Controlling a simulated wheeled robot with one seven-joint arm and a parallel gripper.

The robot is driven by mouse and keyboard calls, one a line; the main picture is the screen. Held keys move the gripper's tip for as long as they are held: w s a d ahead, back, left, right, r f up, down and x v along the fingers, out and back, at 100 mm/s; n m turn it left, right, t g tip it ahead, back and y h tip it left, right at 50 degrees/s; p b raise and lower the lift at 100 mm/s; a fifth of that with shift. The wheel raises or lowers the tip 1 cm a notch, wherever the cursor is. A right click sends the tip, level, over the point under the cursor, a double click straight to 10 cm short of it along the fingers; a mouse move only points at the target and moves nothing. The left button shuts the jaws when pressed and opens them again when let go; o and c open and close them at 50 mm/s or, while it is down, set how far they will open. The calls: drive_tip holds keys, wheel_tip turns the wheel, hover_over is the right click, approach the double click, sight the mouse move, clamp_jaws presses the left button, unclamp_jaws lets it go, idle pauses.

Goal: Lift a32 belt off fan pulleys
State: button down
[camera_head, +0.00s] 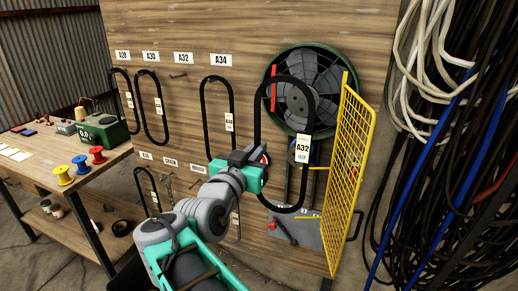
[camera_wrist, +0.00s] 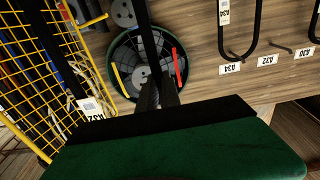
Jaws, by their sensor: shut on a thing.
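The A32 belt (camera_head: 257,115) is a large black loop with a white A32 tag (camera_head: 302,149). It hangs upright in front of the green-ringed fan (camera_head: 297,100) and the motor area below. My gripper (camera_head: 262,159) is shut on its left strand. In the wrist view the belt strand (camera_wrist: 148,40) runs up from between the dark fingers (camera_wrist: 158,96), across the fan (camera_wrist: 122,65). The loop looks wider than the fan hub and the small lower pulley (camera_head: 301,150). I cannot tell whether it touches either pulley.
The yellow mesh guard (camera_head: 348,165) stands swung open right of the fan. An empty peg (camera_head: 178,76) is under the A32 label (camera_head: 183,58). Belts hang on neighbouring pegs, the A34 belt (camera_head: 204,115) closest. Cables (camera_head: 445,150) hang far right; a spool bench (camera_head: 100,170) stands left.

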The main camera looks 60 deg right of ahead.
drive_tip(key=shift+f, duration=0.15)
drive_tip(key=shift+f+b, duration=2.1)
drive_tip(key=shift+b, duration=0.55)
drive_tip(key=shift+f, duration=0.2)
drive_tip(key=shift+r, duration=0.1)
